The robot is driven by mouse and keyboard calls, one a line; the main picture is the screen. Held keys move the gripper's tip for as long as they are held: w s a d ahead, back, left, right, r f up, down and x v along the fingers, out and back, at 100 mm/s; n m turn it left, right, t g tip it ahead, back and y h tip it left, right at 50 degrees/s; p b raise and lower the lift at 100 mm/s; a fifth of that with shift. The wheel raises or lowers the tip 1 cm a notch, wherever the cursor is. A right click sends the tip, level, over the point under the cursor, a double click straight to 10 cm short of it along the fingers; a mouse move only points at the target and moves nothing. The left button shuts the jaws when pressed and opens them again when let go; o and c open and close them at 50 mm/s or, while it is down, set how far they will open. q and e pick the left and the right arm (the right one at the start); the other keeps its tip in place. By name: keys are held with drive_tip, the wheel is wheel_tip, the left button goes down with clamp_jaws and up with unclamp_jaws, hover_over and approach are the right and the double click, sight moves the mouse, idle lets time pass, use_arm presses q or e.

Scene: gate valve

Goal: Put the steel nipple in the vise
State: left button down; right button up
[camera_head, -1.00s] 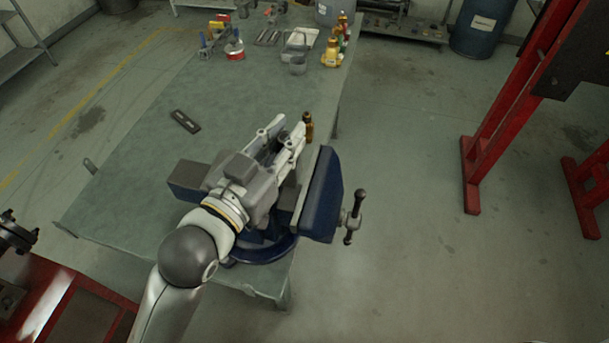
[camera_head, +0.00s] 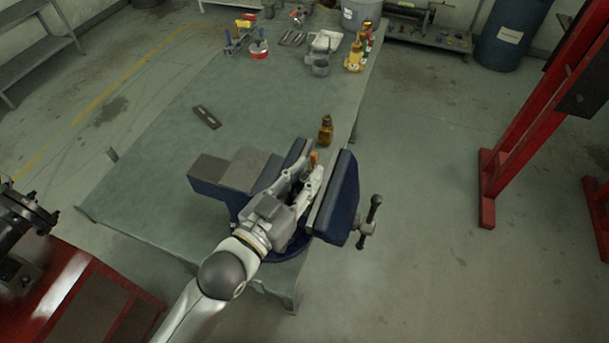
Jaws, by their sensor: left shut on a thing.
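The blue bench vise (camera_head: 340,205) stands at the near right corner of the green table, its jaws apart and its screw handle on the right. My left gripper (camera_head: 312,168) reaches over the vise from the lower left, with its fingers in the gap between the jaws. It is shut on a small piece, taken as the steel nipple (camera_head: 313,157). Only a small orange-brown end shows at the fingertips; the rest is hidden by the fingers. I cannot tell whether the piece touches either jaw. My right gripper is not in view.
A flat dark bar (camera_head: 207,117) lies farther left. Several tools, containers and bottles fill the far end. A red frame (camera_head: 510,140) stands on the floor at right. The table's middle is clear.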

use_arm(q)
drive_tip(key=c, duration=1.7)
unclamp_jaws()
drive_tip(key=shift+f, duration=0.2)
drive_tip(key=shift+c, duration=0.2)
drive_tip(key=o, duration=0.4)
drive_tip(key=shift+o, duration=0.2)
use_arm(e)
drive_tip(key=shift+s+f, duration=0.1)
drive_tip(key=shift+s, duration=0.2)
use_arm(q)
drive_tip(key=shift+r, duration=0.15)
drive_tip(key=b+v, duration=0.3)
drive_tip(key=v, duration=0.9)
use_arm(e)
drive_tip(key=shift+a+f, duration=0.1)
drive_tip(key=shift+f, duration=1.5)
use_arm(q)
drive_tip(key=shift+d, duration=0.1)
